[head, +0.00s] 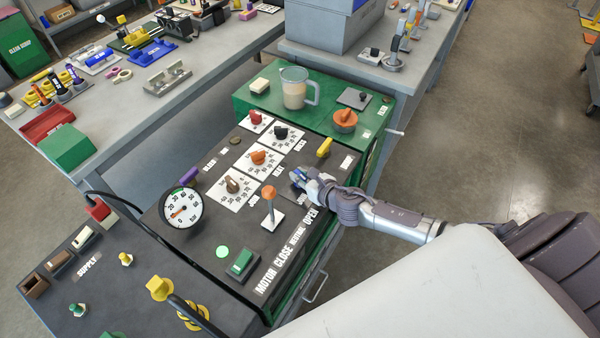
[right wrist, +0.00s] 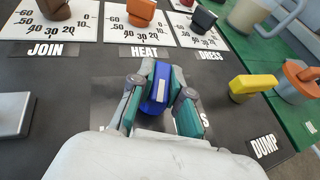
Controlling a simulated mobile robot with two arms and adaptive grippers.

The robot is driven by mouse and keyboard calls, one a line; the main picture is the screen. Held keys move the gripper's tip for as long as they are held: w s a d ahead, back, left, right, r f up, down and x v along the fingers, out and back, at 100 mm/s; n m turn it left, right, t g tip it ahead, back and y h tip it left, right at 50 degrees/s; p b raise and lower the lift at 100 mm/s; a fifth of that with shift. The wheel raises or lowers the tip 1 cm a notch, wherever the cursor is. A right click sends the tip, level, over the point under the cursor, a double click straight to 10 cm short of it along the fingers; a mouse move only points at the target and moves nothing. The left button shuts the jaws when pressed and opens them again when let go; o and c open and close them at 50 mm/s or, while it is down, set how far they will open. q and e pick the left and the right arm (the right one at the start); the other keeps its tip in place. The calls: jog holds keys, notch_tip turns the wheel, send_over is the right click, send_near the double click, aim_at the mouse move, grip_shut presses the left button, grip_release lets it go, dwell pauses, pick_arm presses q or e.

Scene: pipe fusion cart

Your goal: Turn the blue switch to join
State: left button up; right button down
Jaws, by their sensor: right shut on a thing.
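The blue switch (right wrist: 159,92) is a knob with a white stripe on the dark panel. In the right wrist view its stripe runs nearly straight up the picture, toward the HEAT label (right wrist: 144,52). The JOIN label (right wrist: 46,50) is up and to the left of it. My right gripper (right wrist: 160,98) is shut on the switch, one finger on each side. In the head view, my right gripper (head: 299,178) covers most of the switch at the panel's right part. Lettering under the gripper is mostly hidden. My left gripper is not in view.
An orange-topped lever (head: 269,196) stands left of my right gripper. A yellow knob (head: 324,147) is just beyond it. Dials with brown, orange and black knobs line the panel. A jug (head: 294,90) stands on the green top (head: 245,97) behind.

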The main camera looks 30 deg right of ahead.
jog(key=m+h+p, duration=0.1)
jog(key=m+h, duration=0.2)
jog(key=h, duration=0.1)
jog(key=shift+a+r+m, duration=0.1)
jog(key=shift+m, duration=0.2)
jog(key=shift+m+g+h+p, duration=0.3)
jog(key=shift+m+h+p, duration=0.35)
jog(key=shift+m+h, duration=0.6)
jog(key=shift+h, duration=0.35)
jog(key=c, duration=1.1)
grip_release()
jog(key=shift+s, duration=0.1)
jog(key=v, duration=1.1)
jog(key=shift+s+a+r, duration=0.15)
jog(key=shift+s, duration=0.2)
